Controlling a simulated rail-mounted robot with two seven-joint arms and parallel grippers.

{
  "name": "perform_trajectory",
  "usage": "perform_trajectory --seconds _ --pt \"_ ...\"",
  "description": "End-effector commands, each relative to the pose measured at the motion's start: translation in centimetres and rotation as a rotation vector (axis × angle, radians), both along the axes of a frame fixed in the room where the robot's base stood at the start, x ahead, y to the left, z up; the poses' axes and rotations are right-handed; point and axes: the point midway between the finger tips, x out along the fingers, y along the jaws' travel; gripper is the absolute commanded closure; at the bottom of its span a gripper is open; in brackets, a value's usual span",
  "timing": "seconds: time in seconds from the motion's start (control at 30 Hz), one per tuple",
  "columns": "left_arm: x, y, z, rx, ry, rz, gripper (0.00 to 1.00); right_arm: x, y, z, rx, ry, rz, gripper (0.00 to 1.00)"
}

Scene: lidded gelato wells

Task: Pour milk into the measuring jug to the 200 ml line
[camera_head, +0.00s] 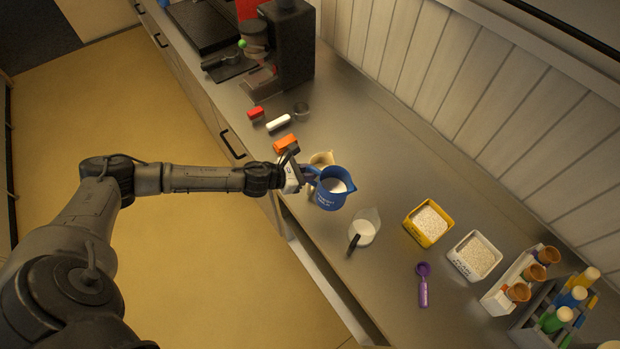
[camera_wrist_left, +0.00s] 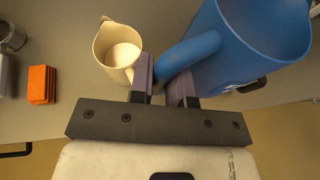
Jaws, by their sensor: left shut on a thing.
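My left gripper (camera_head: 303,175) is shut on the handle of a blue jug (camera_head: 331,200) with white milk in it. The jug is held over the counter, above and left of the clear measuring jug (camera_head: 372,216). The measuring jug stands on the counter with white liquid in its lower part and a black handle. No stream shows between the two. Its scale lines are too small to read. In the left wrist view my fingers (camera_wrist_left: 167,82) close around the blue handle (camera_wrist_left: 190,50), and the measuring jug is out of sight. My right gripper is not in view.
A cream jug (camera_wrist_left: 118,48) stands close beside the held jug. An orange block (camera_head: 285,143) lies near it. A yellow tub (camera_head: 410,229), a white tub (camera_head: 456,262), a purple scoop (camera_head: 423,290) and racks (camera_head: 498,298) stand right. A coffee machine (camera_head: 292,45) stands at the back.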

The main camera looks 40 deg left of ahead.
Motion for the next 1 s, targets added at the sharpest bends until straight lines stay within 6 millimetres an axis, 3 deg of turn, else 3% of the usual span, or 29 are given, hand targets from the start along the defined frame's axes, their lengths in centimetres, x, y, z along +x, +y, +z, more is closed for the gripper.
perform_trajectory --seconds 0.03,0.2,0.53,1.0 --pt "0.0 0.0 -1.1 -0.018 -0.004 -0.001 1.0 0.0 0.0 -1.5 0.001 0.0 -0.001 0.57" --pt "0.0 0.2 -1.5 -0.074 -0.016 -0.002 1.0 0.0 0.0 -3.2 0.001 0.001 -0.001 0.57" --pt "-0.1 0.5 -0.8 -0.076 -0.015 -0.001 1.0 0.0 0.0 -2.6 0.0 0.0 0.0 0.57" --pt "-0.9 4.7 1.9 -0.074 -0.014 0.0 1.0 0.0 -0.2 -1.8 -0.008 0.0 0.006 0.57"
